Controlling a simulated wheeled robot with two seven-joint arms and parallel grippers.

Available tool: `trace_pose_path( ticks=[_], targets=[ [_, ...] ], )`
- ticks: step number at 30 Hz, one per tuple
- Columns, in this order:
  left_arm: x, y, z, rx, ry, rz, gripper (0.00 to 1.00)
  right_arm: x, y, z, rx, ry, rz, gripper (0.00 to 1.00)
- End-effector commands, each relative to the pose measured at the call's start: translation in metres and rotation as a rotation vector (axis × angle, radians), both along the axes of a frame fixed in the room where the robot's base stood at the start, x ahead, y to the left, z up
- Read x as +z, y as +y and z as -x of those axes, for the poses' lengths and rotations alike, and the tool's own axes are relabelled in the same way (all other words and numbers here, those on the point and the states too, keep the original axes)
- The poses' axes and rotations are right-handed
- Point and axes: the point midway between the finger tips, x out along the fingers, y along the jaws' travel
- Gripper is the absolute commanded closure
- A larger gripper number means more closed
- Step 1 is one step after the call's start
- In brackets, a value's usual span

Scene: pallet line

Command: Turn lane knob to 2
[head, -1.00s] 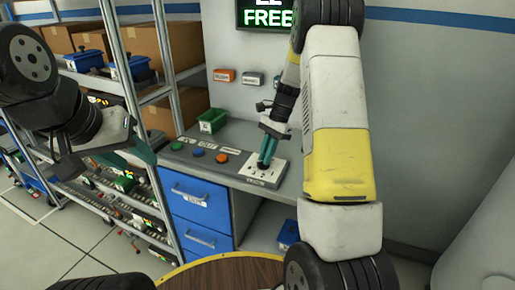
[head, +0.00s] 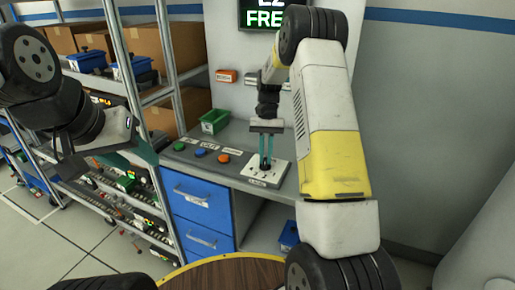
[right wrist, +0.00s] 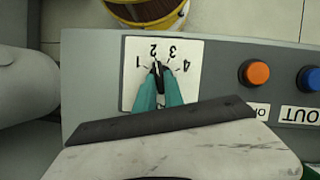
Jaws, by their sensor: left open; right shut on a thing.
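The lane knob (right wrist: 158,69) is a small dark knob with a pale pointer line on a white plate (right wrist: 132,90) marked 1, 2, 3, 4. In the right wrist view its line points close to the 2. My right gripper (right wrist: 159,76) is shut on the knob, a teal finger on each side hiding part of it. In the head view the right gripper (head: 266,166) reaches down to the white plate (head: 280,172) at the counter's right end. My left gripper (head: 140,152) hangs at the left, away from the counter; its fingers are only partly visible.
Orange (head: 223,158), blue (head: 200,153) and green (head: 179,146) buttons sit left of the plate. A green bin (head: 214,121) stands behind them. Blue drawers (head: 200,200) are below. Shelving (head: 135,60) stands left. A sign (head: 265,18) reading FREE hangs above.

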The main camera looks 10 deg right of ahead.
Motion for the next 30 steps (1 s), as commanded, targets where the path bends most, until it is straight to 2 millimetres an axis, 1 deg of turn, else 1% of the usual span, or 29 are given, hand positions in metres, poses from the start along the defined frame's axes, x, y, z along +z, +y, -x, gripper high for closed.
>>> trace_pose_path(
  ticks=[6, 20, 21, 23, 24, 30],
  targets=[
    [0.0000, 0.0000, 0.0000, 0.000, 0.000, 0.000, 0.55, 0.0004, 0.0007, -0.0008, 0.048, -0.002, 0.000, 1.00],
    [0.0000, 0.0000, 0.0000, 0.000, 0.000, 0.000, 0.55, 0.0004, 0.0008, -0.0008, 0.056, -0.003, 0.000, 1.00],
    [0.0000, 0.0000, 0.0000, 0.000, 0.000, 0.000, 0.55, 0.0004, 0.0008, -0.0008, 0.056, -0.003, 0.000, 0.80],
    [0.0000, 0.0000, 0.0000, 0.000, 0.000, 0.000, 0.55, 0.0004, 0.0008, -0.0007, 0.056, -0.002, 0.000, 0.68],
    [0.0000, 0.0000, 0.0000, 0.000, 0.000, 0.000, 0.55, 0.0004, 0.0008, -0.0007, 0.055, -0.002, 0.000, 0.65],
    [0.0000, 0.0000, 0.0000, 0.000, 0.000, 0.000, 0.55, 0.0001, 0.0007, -0.0004, 0.055, -0.001, 0.000, 0.65]
  ],
)
